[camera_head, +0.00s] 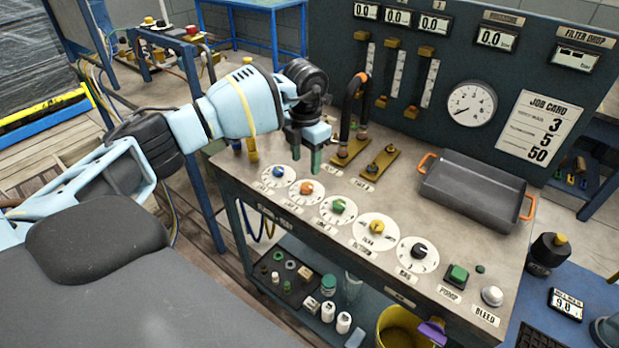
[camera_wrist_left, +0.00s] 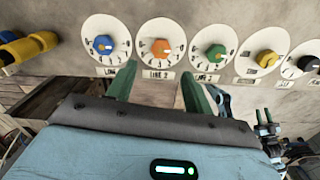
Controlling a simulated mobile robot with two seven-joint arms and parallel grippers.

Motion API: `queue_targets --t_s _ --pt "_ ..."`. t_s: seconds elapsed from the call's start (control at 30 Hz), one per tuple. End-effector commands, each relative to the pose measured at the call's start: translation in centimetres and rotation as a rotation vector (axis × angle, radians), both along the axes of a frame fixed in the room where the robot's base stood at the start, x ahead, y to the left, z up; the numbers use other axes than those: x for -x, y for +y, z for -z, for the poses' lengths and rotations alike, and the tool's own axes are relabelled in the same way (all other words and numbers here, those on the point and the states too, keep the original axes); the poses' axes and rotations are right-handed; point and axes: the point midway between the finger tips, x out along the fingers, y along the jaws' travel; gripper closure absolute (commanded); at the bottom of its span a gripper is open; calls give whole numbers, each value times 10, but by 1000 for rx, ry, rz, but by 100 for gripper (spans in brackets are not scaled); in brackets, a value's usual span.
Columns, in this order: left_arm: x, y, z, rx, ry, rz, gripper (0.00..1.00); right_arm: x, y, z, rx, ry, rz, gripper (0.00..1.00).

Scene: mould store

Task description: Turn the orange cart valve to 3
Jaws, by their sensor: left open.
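The orange valve knob (camera_head: 306,187) sits on a white numbered dial, second from the left in the row on the cart top. It also shows in the left wrist view (camera_wrist_left: 161,48), above a label that seems to read LINE 2. I cannot read its setting for sure.
A blue knob (camera_head: 278,173) and a green knob (camera_head: 337,206) flank the orange one. Yellow and black knobs lie farther right. Behind stand a black hose (camera_head: 347,110) and brass blocks (camera_head: 376,164). A grey tray (camera_head: 475,187) is at right, before a job card (camera_head: 540,127) reading 3, 5, 50.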

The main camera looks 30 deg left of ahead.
Motion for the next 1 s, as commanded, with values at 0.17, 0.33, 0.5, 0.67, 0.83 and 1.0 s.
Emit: queue_targets --t_s 0.17,0.33,0.5,0.67,0.83,1.0 --pt "1 -1 18 1 3 0 49 13 0 8 2 31 -1 66" --pt "1 -1 44 2 4 0 49 8 0 6 2 21 0 66" --pt "0 -2 66 3 2 2 49 6 0 5 1 15 -1 66" --pt "0 -1 76 3 0 2 49 5 0 5 1 14 -1 66" --pt "0 -1 78 3 -1 2 49 5 0 4 1 12 -1 66" --pt "0 -1 77 3 -1 2 54 4 0 4 1 12 -1 66"
